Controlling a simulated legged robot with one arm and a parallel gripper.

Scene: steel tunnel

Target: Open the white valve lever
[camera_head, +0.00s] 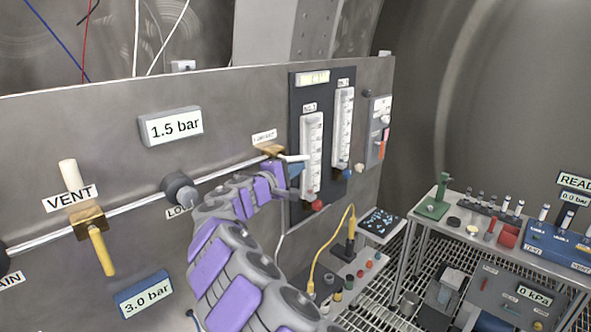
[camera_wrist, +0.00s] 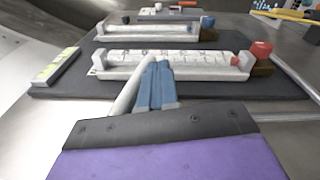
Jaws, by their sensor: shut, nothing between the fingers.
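A white lever (camera_head: 296,158) sticks out to the right from a brass valve (camera_head: 270,150) on the pipe of the grey panel. My gripper (camera_head: 297,169) is just below and beside this lever, with its blue fingers together. In the wrist view the white lever (camera_wrist: 128,92) lies along the left side of my blue fingers (camera_wrist: 163,75). The fingers are shut with nothing between them; whether they touch the lever I cannot tell. My wrist hides part of the pipe.
Two flowmeters (camera_head: 311,155) on a dark plate stand just right of my gripper; a red knob (camera_head: 316,205) is below. A black knob (camera_head: 179,188) sits on the panel left of my arm. A bench (camera_head: 440,215) with small items stands at the right over grating.

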